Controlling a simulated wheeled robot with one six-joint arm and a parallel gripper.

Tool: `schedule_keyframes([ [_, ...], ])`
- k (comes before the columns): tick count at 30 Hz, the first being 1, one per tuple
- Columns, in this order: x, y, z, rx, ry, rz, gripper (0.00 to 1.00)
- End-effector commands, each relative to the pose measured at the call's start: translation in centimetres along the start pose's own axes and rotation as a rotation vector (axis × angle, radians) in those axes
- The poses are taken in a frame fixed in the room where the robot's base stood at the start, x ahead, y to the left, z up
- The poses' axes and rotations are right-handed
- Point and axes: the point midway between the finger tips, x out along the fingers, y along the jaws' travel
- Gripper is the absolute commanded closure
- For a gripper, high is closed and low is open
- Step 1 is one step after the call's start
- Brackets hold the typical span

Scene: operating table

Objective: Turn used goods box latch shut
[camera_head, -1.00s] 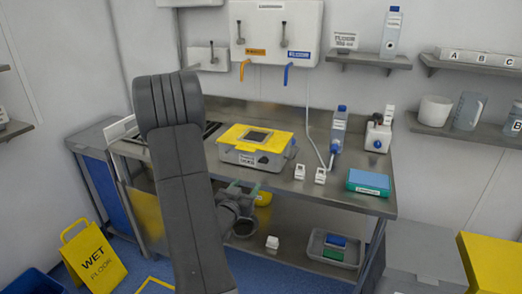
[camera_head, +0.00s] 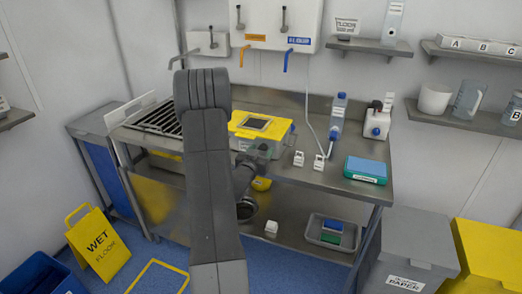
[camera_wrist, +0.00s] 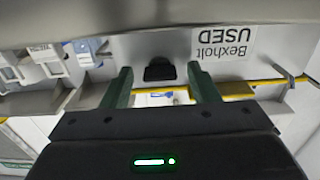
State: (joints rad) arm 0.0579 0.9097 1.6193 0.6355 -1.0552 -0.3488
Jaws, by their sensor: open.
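The used goods box (camera_head: 285,140) stands on the steel table with its yellow lid (camera_head: 270,127) down. My arm hides its left part in the head view. In the wrist view its pale front (camera_wrist: 225,70) carries an upside-down "Bexholt USED" label. The small black latch (camera_wrist: 160,70) is on that front, and its exact turn is hard to tell. My gripper (camera_wrist: 160,78) is open, with one green finger on each side of the latch in the picture, apart from it. In the head view my gripper (camera_head: 262,155) is at the box front, partly hidden by my arm.
Two small white blocks (camera_head: 299,159) and a blue-topped teal box (camera_head: 366,169) are on the table to the right. A blue-capped bottle (camera_head: 338,115) stands behind them. A grey tray (camera_head: 324,231) is on the lower shelf. A yellow wet floor sign (camera_head: 95,240) stands at left.

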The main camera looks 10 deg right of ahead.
Motion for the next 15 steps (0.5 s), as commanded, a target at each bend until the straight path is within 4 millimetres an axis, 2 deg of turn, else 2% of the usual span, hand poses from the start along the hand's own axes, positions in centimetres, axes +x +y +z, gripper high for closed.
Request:
schedule_keyframes([
  [9,0.28,0.01,-0.02,0.000,0.001,0.000,0.45],
  [15,0.26,0.01,-0.02,0.000,0.001,0.000,0.85],
])
